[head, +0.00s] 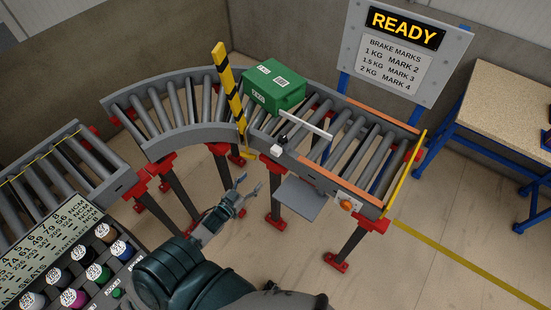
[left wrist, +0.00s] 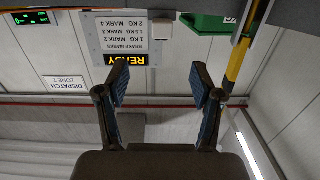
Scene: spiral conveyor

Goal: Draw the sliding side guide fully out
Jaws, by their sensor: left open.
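A pale bar (head: 305,124), which looks like the side guide, lies over the rollers just right of the green box. A white block (head: 282,142) like a handle sits at the conveyor's near edge; how it joins the bar is too small to tell. The left wrist view, upside down, shows both fingers (left wrist: 160,75) spread.
The green box (head: 274,86) rests on the rollers. A yellow-black striped post (head: 228,85) stands left of it, near my gripper. A grey plate (head: 300,195) juts out below the near rail.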

